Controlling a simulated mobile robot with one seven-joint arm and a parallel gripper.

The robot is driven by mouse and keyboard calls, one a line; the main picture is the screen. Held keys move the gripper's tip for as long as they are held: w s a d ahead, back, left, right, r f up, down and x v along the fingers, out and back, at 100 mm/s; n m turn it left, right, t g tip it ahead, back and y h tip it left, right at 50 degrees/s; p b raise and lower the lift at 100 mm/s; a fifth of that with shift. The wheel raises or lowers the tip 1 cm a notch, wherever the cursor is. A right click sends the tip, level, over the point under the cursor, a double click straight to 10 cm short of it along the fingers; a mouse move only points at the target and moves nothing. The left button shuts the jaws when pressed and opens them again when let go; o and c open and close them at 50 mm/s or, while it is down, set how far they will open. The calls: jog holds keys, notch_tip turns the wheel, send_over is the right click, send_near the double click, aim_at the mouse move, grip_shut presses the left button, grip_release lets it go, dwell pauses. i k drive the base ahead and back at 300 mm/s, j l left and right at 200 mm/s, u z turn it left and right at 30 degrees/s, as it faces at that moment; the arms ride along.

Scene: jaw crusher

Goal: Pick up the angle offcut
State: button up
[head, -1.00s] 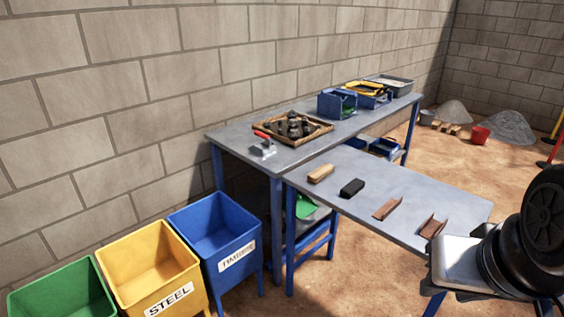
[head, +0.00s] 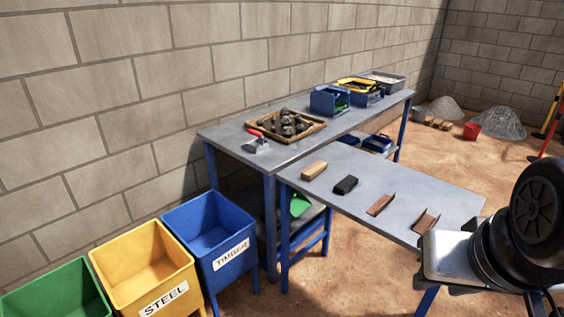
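Two rusty brown metal offcuts lie on the grey front table (head: 405,186) in the head view. The left one (head: 381,205) looks like an L-shaped angle offcut. The right one (head: 427,222) has two raised sides, more like a channel, and lies near the table's right part. They lie apart from each other.
A tan block (head: 314,170) and a black block (head: 346,185) lie left of the offcuts. Yellow steel (head: 150,285), blue timber (head: 210,225) and green (head: 60,295) bins stand at lower left.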

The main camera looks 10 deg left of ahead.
aim_at(383, 202)
jog(key=u, duration=2.5)
jog(key=z, duration=2.5)
jog(key=i+j+z, duration=0.1)
jog(key=i+j, duration=0.2)
jog(key=i+j+z, duration=0.15)
jog(key=j, duration=0.3)
jog(key=i+j+z, duration=0.1)
jog(key=i+j, duration=0.25)
jog(key=j, duration=0.1)
